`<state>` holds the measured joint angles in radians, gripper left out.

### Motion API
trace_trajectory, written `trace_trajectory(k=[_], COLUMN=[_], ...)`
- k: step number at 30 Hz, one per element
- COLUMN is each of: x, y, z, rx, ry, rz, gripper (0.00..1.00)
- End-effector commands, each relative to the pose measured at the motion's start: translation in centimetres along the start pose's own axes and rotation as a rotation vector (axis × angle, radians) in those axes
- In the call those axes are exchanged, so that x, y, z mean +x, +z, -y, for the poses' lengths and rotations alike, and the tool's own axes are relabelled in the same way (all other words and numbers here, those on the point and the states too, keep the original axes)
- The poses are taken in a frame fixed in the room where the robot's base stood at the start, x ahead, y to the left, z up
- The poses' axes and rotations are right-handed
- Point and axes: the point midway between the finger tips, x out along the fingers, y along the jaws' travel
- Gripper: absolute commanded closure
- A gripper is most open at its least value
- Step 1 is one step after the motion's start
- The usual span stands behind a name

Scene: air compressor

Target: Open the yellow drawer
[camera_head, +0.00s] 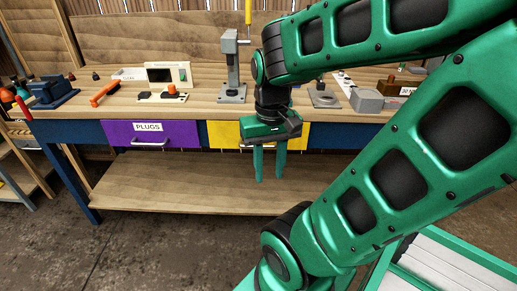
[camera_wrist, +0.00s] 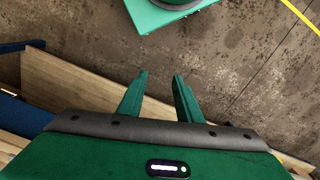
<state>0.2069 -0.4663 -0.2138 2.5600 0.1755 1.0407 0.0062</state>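The yellow drawer (camera_head: 222,135) is set in the blue front of the workbench, right of the purple drawer, in the head view. It looks shut, flush with the bench front. I cannot clearly make out the drawer in the wrist view.
A purple drawer (camera_head: 151,135) labelled PLUGS is to the left. The bench top (camera_head: 205,104) carries a grey stand (camera_head: 232,70), a blue vise (camera_head: 52,92) and several tools. A wooden lower shelf (camera_head: 180,185) lies below the drawers. The floor (camera_head: 150,245) in front is clear.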

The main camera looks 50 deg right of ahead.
Motion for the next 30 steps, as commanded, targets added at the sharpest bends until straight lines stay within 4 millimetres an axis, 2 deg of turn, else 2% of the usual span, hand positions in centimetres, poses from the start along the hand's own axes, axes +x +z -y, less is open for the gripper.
trace_trajectory(k=[2, 5, 14, 30], x=[-0.4, -0.1, 2.8, 10.0], y=[0.8, -0.1, -6.6, -17.7], z=[-0.6, -0.8, -2.1, -3.6], rx=[0.001, 0.006, 0.023, -0.038], ry=[-0.003, 0.017, 0.187, 0.636], rz=[-0.009, 0.001, 0.044, 0.031], gripper=[0.68, 0.68, 0.68, 0.68])
